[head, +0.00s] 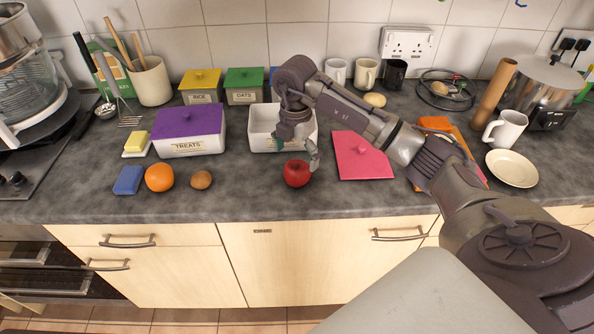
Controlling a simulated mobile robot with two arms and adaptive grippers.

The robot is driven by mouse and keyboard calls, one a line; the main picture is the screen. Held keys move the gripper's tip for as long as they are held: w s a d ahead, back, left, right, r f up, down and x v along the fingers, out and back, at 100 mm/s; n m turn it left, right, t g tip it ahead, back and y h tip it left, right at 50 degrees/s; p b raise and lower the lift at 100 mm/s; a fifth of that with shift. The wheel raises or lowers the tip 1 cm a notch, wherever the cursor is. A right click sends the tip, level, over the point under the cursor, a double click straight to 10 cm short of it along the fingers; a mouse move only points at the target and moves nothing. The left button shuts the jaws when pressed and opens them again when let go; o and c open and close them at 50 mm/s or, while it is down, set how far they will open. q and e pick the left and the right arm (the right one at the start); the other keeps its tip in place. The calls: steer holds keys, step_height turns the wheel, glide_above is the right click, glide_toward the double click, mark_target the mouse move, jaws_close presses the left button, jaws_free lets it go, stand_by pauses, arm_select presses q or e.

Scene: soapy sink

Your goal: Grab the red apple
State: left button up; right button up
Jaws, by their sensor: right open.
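The red apple (296,174) sits on the grey worktop (240,203) near its front edge, in the middle of the head view. My right gripper (296,150) is just above and behind the apple, pointing down, with its fingers apart. One finger comes down beside the apple's upper right side; I cannot tell whether it touches. The apple appears to rest on the worktop. My left gripper is not in view.
An open white container (262,122) stands right behind my gripper. A pink lid (362,156) lies to the right. A kiwi (201,179), an orange (159,177) and a blue sponge (128,180) lie to the left. The purple-lidded treats box (188,143) stands behind them.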

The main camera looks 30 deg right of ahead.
mark_target(298, 162)
steer(key=f, duration=0.1)
steer(key=f+p, duration=0.1)
steer(key=f, duration=0.1)
steer(key=shift+s+d+f+p, duration=0.15)
steer(key=shift+s+f+p, duration=0.15)
steer(key=shift+f, duration=0.1)
steer(key=shift+w+f, duration=0.1)
steer(key=shift+f, duration=0.5)
steer(key=c, duration=1.3)
steer(key=shift+r, duration=0.15)
steer(key=shift+c, duration=0.2)
